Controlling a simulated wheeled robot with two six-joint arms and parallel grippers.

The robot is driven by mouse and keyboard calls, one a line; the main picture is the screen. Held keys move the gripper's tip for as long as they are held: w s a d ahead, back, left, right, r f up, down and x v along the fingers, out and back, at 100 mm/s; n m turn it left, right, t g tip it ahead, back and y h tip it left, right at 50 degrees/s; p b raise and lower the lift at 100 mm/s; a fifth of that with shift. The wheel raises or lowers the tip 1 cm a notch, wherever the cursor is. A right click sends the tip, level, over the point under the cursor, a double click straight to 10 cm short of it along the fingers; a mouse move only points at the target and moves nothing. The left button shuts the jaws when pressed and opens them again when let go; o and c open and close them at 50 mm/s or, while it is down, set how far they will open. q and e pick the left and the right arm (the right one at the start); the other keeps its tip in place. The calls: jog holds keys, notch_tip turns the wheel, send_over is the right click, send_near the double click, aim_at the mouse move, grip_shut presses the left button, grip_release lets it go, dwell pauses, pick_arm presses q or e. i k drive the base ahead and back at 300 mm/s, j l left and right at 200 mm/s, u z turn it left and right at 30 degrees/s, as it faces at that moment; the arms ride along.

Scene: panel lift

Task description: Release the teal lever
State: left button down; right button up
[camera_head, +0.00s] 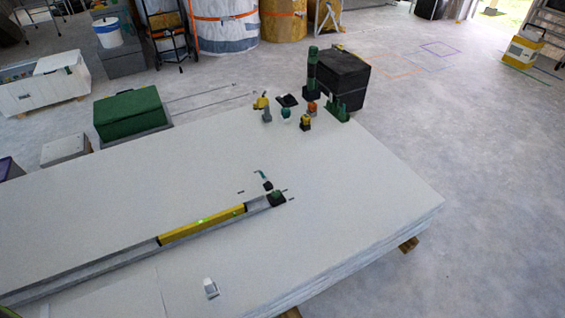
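A small teal lever (261,174) shows near the middle of the view, above the stack of white panels. It is tilted, and its lower end meets a small dark part beside a dark clamp-like block (277,198). That block sits at the right end of a long grey rail (90,270) with a yellow level-like bar (203,223) on it. The lever is too small for me to tell how it is fastened.
The panel stack (370,190) fills the foreground. Small tools and bottles, including a tall dark green one (312,72), stand at its far edge by a black box (342,80). A green case (130,113) is at left. A small white object (211,289) lies in front.

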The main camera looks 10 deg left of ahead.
aim_at(267, 182)
jog(key=i+l, duration=0.2)
jog(key=i+l+u, duration=0.1)
jog(key=l, duration=0.3)
jog(key=i+l, duration=0.2)
jog(key=l, duration=0.15)
jog(key=i+l+u, duration=0.2)
jog(key=i+l, duration=0.15)
jog(key=l, duration=0.3)
jog(key=i+l, duration=0.15)
jog(key=l, duration=0.2)
